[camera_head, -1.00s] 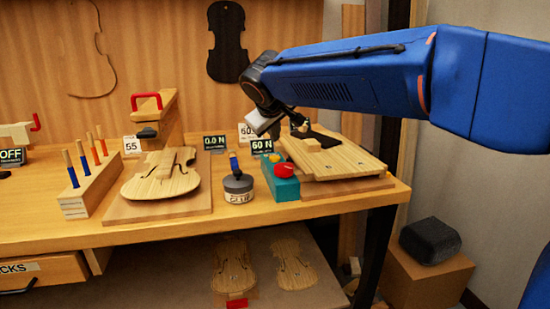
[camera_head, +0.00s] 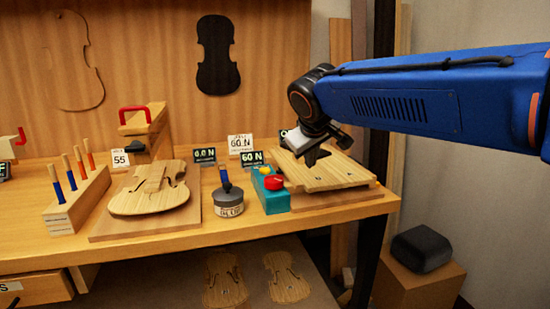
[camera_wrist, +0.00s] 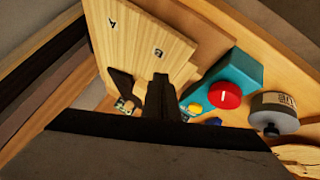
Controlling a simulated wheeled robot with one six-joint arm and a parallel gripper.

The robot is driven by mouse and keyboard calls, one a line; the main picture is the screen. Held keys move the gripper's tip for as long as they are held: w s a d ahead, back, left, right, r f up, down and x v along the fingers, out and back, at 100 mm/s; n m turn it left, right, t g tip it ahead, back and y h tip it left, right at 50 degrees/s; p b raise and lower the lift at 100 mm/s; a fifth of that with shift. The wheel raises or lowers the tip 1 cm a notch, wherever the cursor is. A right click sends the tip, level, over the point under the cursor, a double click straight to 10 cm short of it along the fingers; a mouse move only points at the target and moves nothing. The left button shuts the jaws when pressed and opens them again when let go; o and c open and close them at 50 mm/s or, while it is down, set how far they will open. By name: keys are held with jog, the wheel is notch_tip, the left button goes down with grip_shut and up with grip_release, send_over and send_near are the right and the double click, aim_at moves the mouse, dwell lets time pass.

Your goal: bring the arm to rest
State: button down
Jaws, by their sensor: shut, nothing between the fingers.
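My gripper (camera_head: 312,157) is shut and empty. In the head view it hangs above the wooden board (camera_head: 335,176) at the right end of the bench, with its fingers pointing down. In the wrist view my dark fingers (camera_wrist: 155,97) are close together over the lower edge of the board (camera_wrist: 135,45), which bears the letters A and B. I cannot tell how much room lies between the fingertips and the board. My blue arm reaches in from the right.
A teal box (camera_head: 271,188) with a red button stands just left of the board. Left of it are a glue jar (camera_head: 229,199) with a brush, a violin body (camera_head: 148,190) and a tool rack (camera_head: 76,202). A dark stool-like block (camera_head: 426,249) sits on a carton at the right.

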jog(key=s+d+f+m+g, duration=0.15)
jog(key=s+d+f, duration=0.25)
jog(key=s+d, duration=0.55)
jog(key=s+d+f+m, duration=0.1)
jog(key=s+d+f, duration=0.2)
jog(key=s+f, duration=0.2)
jog(key=s+d+f+m+g, duration=0.1)
jog(key=s+d+f+m, duration=0.1)
jog(key=s+f, duration=0.4)
jog(key=s+d+f+m, duration=0.2)
jog(key=s+d+f, duration=0.3)
jog(key=s, duration=0.6)
jog(key=shift+s+f+y, duration=0.2)
jog(key=shift+f+y, duration=0.2)
jog(key=shift+f, duration=0.25)
jog(key=shift+d+g, duration=0.1)
jog(key=shift+g, duration=0.15)
